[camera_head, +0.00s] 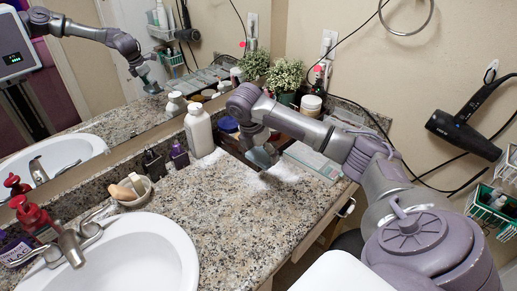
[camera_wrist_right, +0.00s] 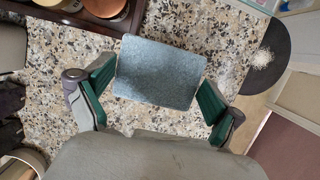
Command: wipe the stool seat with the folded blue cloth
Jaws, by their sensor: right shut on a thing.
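The folded blue cloth (camera_wrist_right: 160,72) is a flat blue-grey rectangle between the green-padded fingers of my right gripper (camera_wrist_right: 155,98). In the head view, my right gripper (camera_head: 258,150) holds the cloth (camera_head: 264,156) over the granite counter near its back edge. The gripper is shut on it. Whether the cloth touches the counter is hard to tell. A dark round stool seat (camera_wrist_right: 266,72) with a patch of white powder shows beyond the counter edge at the right of the wrist view. In the head view, my arm hides most of the stool. My left gripper is not in view.
The granite counter (camera_head: 225,210) has whitish powder near the gripper. A sink (camera_head: 140,255) is at left. A hair dryer (camera_head: 462,130) hangs at right.

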